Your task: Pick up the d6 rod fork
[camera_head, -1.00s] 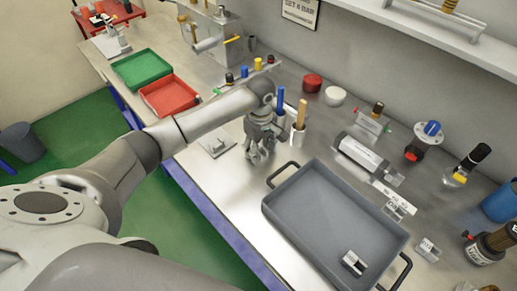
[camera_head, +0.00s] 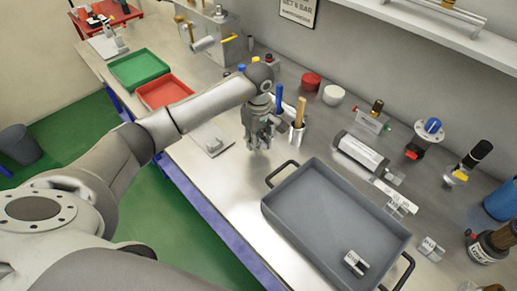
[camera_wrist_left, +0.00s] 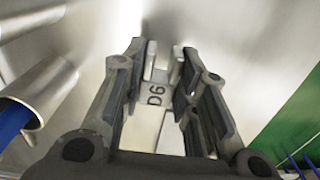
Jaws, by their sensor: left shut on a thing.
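The d6 rod fork (camera_wrist_left: 153,97) is a small pale metal block marked "D6" in the left wrist view. It sits between the two dark fingers of my left gripper (camera_wrist_left: 162,62), which is shut on it. In the head view my left gripper (camera_head: 259,138) points down over the bench, left of and beyond the grey tray. The fork cannot be made out there, hidden by the fingers. My right gripper is not in view.
A grey tray (camera_head: 285,215) with handles lies near the gripper, with a small metal part (camera_head: 355,262) in it. A metal cup (camera_head: 297,138) with handled tools stands close on the right. Other small metal parts (camera_head: 431,249) lie right of the tray. Red (camera_head: 165,92) and green (camera_head: 141,68) trays are at far left.

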